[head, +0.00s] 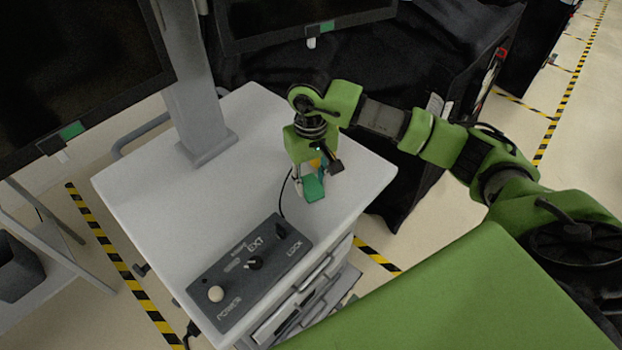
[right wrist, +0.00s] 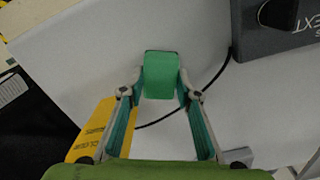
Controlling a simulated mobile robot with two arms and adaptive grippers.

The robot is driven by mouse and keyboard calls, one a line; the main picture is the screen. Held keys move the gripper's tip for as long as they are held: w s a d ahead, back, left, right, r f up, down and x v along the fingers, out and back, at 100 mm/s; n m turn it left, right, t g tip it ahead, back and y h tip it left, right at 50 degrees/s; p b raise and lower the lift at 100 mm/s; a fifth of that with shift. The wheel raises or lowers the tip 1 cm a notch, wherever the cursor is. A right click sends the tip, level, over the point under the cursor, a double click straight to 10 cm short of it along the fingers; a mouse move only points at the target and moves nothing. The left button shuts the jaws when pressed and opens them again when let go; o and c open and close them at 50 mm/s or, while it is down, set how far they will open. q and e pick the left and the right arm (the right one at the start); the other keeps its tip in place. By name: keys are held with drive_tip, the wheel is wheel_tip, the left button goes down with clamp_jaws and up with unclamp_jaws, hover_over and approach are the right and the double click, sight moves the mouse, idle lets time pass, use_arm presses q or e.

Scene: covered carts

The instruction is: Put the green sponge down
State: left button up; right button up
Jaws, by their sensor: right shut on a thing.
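The green sponge (head: 314,188) is between the fingers of my right gripper (head: 313,178), over the right part of the white cart top in the head view. In the right wrist view, the green sponge (right wrist: 161,75) sits between the two fingertips of my right gripper (right wrist: 162,82), which is shut on it. I cannot tell whether the sponge touches the cart top (head: 180,215). My left gripper is not in view.
A dark control box (head: 250,268) with knobs stands on the cart top in front of the sponge. A black cable runs from it past the sponge. A grey monitor post (head: 195,90) rises at the back. Free cart top lies left of the sponge. A yellow tag (right wrist: 92,132) shows in the wrist view.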

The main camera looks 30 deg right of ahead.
sight(311, 184)
drive_tip(key=o, duration=1.1)
drive_tip(key=shift+r, duration=0.25)
wheel_tip(311, 184, up, 12)
drive_tip(key=b, duration=0.4)
drive_tip(key=shift+f, duration=0.2)
drive_tip(key=shift+s+f, duration=0.1)
